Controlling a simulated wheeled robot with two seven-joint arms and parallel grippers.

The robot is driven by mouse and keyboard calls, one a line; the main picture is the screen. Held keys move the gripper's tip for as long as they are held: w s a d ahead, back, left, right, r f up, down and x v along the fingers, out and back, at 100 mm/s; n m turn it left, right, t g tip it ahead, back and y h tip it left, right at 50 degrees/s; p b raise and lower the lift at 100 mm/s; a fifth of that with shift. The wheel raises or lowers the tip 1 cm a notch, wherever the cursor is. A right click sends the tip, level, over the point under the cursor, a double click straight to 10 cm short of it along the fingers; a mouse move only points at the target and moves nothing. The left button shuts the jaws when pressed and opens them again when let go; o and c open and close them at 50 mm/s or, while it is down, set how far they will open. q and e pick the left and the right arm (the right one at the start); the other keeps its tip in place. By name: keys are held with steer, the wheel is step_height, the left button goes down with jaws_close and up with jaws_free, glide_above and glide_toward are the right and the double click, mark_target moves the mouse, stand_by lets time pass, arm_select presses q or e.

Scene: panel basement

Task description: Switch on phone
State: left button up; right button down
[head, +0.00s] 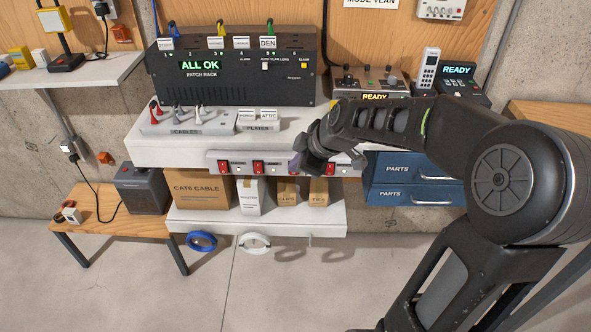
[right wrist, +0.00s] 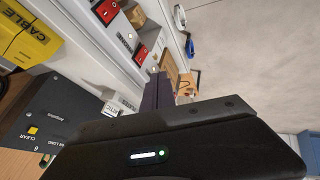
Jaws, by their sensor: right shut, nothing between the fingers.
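A strip of red rocker switches runs along the front edge of the white bench. In the head view, two switches show left of my gripper: a left one (head: 223,167) and one beside it (head: 258,167); another red patch (head: 333,168) shows just right of it. A grey handset with keys (head: 429,67) stands on the bench at the right.
A patch rack (head: 235,88) reading "ALL OK" stands on the bench (head: 150,150). Boxes, including a CAT6 cable box (head: 190,191), sit on the shelf below. Blue parts drawers (head: 414,194) lie behind my right arm. Open floor is in front.

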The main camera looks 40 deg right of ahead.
steer(key=w+d+v, duration=0.1)
steer(key=v, duration=0.6)
steer(key=shift+r+b, duration=0.4)
steer(key=shift+r, duration=0.05)
steer(key=w+a+f+m+t, duration=0.1)
steer(key=w+a+f+m, duration=0.15)
steer(key=f+m, duration=0.35)
steer(key=w+a+f+m, duration=0.1)
steer(key=w+f+m, duration=0.3)
steer(key=f, duration=0.4)
steer(key=s+a+f+m+g, duration=0.1)
steer(key=s+a+f+m, duration=0.1)
steer(key=a+f, duration=0.75)
steer(key=s+a+f+n+g+y, duration=0.1)
steer(key=s+a+f+g+y, duration=0.2)
steer(key=s+a+f, duration=1.5)
steer(key=s+f+g, duration=0.1)
steer(key=s+g, duration=0.2)
steer(key=s, duration=0.1)
steer(key=shift+s+a+f+g, duration=0.2)
steer(key=shift+a+f+g, duration=0.1)
steer(key=shift+f, duration=0.1)
